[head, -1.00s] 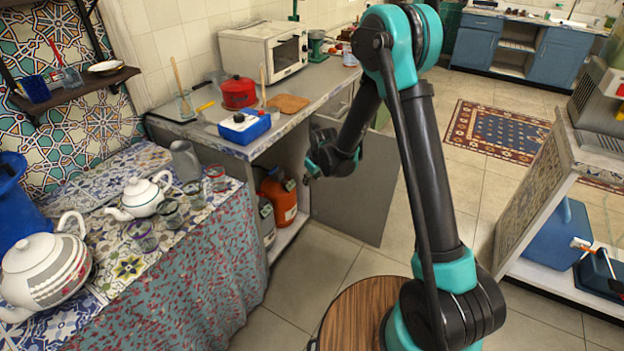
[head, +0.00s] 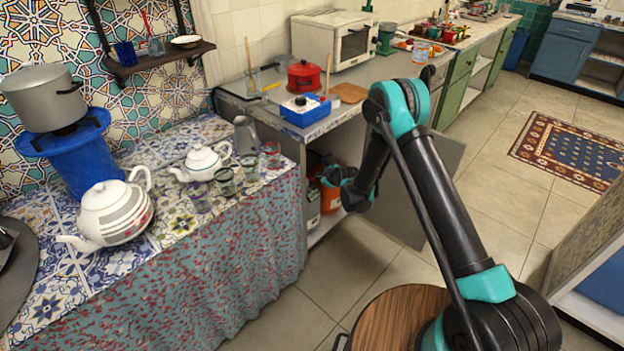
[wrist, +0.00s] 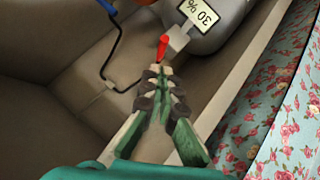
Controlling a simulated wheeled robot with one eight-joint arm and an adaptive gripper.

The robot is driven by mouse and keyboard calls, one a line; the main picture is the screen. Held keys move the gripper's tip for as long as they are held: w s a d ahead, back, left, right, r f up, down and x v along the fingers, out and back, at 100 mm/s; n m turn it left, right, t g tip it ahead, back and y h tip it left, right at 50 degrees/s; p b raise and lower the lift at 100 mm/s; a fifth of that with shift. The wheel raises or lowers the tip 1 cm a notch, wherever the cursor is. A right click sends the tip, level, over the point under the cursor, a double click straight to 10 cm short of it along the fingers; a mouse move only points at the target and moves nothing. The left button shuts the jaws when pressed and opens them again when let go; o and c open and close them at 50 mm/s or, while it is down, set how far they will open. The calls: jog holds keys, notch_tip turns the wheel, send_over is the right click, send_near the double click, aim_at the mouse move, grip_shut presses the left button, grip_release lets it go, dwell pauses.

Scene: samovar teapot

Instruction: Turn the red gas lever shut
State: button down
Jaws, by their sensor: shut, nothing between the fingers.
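In the head view the grey cylinder (head: 312,206) and an orange cylinder (head: 330,198) stand inside the open cabinet under the counter. The end of my arm is at the cabinet opening there and hides their tops. The lever cannot be seen in the head view.
A dark hose (wrist: 113,55) runs left of the lever in the wrist view. Flowered cloth (wrist: 277,125) hangs on the right. The open cabinet door (head: 405,215) stands right of my arm's end. Teapots (head: 112,212) and glasses stand on the tiled table at left.

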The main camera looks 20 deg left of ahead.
jog(key=x, duration=1)
jog(key=shift+a+f, duration=0.15)
jog(key=shift+a, duration=0.35)
jog(key=shift+d, duration=0.1)
jog(key=shift+w+d+n, duration=0.15)
jog(key=shift+n, duration=0.15)
jog(key=shift+y, duration=0.3)
